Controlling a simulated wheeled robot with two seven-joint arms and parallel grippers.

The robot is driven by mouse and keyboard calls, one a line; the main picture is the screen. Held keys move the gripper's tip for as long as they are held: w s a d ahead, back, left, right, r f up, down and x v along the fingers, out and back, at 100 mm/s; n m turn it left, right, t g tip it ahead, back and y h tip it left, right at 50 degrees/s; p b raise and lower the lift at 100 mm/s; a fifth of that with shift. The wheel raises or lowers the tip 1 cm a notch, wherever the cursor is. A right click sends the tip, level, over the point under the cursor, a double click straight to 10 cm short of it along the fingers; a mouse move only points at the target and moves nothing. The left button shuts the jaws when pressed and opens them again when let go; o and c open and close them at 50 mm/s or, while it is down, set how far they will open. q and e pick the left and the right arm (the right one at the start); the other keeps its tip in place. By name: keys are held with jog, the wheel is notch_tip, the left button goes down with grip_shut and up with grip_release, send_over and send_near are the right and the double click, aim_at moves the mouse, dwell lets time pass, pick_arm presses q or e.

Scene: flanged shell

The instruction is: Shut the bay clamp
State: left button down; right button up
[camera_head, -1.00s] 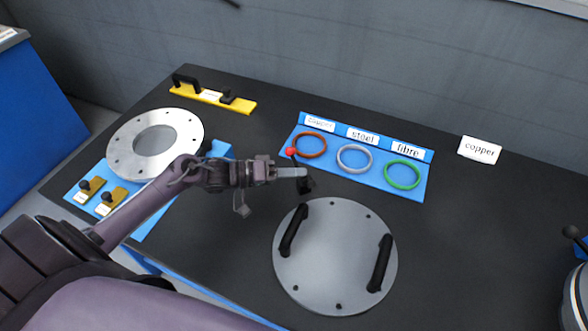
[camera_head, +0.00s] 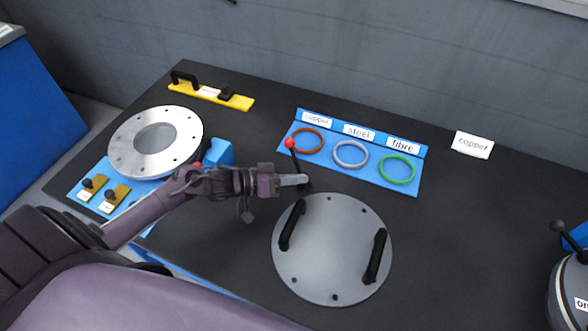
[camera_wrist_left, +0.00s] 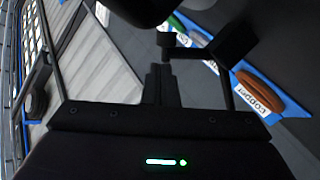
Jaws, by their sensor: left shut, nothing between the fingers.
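A black lever clamp with a red ball knob (camera_head: 290,143) stands between the blue ring tray and the round grey cover (camera_head: 335,265). Its lever stands steeply, knob up. My left gripper (camera_head: 301,180) is shut and empty, its tips by the lever's lower part; I cannot tell whether they touch. In the left wrist view, the shut fingers (camera_wrist_left: 161,85) show beside a dark block and rod (camera_wrist_left: 235,45), apparently the clamp. A second red knob (camera_head: 197,165) shows beside a blue block (camera_head: 219,152), partly hidden by my left arm. My right gripper is out of view.
The blue tray (camera_head: 340,178) holds brown, grey and green rings. A silver flange (camera_head: 185,150) lies left, near a yellow bar (camera_head: 215,95).

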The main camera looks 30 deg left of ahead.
pick_arm(q)
jog(key=shift+s+d+f+m, duration=0.2)
jog(key=shift+s+d+m, duration=0.1)
jog(key=shift+m, duration=0.2)
jog(key=shift+s+d+f+p, duration=0.1)
jog(key=shift+d+f+p, duration=0.05)
jog(key=shift+f+p, duration=0.2)
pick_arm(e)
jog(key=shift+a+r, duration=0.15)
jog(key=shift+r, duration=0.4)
